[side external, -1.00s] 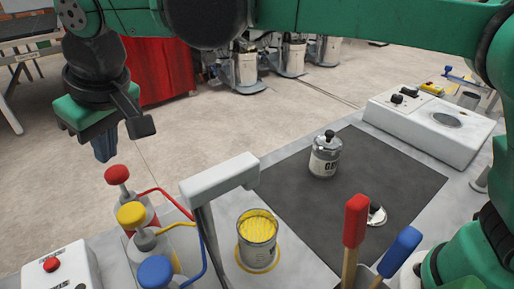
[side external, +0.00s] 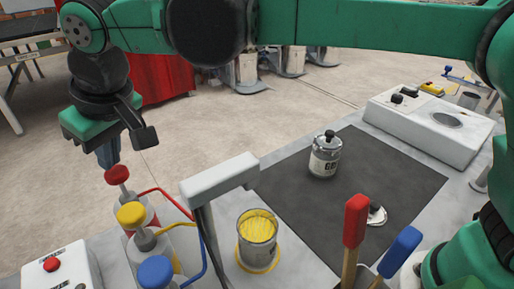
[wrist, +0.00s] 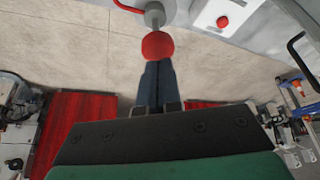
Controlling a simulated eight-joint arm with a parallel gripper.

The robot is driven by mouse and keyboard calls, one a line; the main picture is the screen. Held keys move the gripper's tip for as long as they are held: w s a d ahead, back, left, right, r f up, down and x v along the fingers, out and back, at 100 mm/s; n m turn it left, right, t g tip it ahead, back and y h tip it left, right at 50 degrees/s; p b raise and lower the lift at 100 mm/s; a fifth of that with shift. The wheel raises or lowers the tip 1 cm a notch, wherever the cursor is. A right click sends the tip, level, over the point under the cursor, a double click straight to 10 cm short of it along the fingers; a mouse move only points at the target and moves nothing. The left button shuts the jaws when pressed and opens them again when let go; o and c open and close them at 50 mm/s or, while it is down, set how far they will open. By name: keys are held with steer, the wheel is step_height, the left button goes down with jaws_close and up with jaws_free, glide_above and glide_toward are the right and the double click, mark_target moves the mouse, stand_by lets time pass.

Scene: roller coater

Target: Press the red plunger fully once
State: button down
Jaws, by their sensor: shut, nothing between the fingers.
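The red plunger (side external: 117,174) is a round red knob on top of a pump bottle, the farthest of a row of three at the left of the bench. My gripper (side external: 110,163) points down with its fingers shut and empty, right over the red knob. In the side view the fingertips look at or just above the knob's top; I cannot tell whether they touch. In the wrist view the shut fingertips (wrist: 157,66) overlap the edge of the red knob (wrist: 157,45). The knob stands up and does not look pressed down.
A yellow plunger (side external: 131,213) and a blue plunger (side external: 156,271) stand nearer in the row. A grey post with an arm (side external: 220,178) and a can of yellow paint (side external: 257,226) are to the right. A box with a red button (side external: 52,265) is at lower left.

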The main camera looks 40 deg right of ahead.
steer(key=shift+f, duration=1.45)
steer(key=shift+r, duration=2.1)
steer(key=shift+r, duration=3)
steer(key=shift+d, duration=0.1)
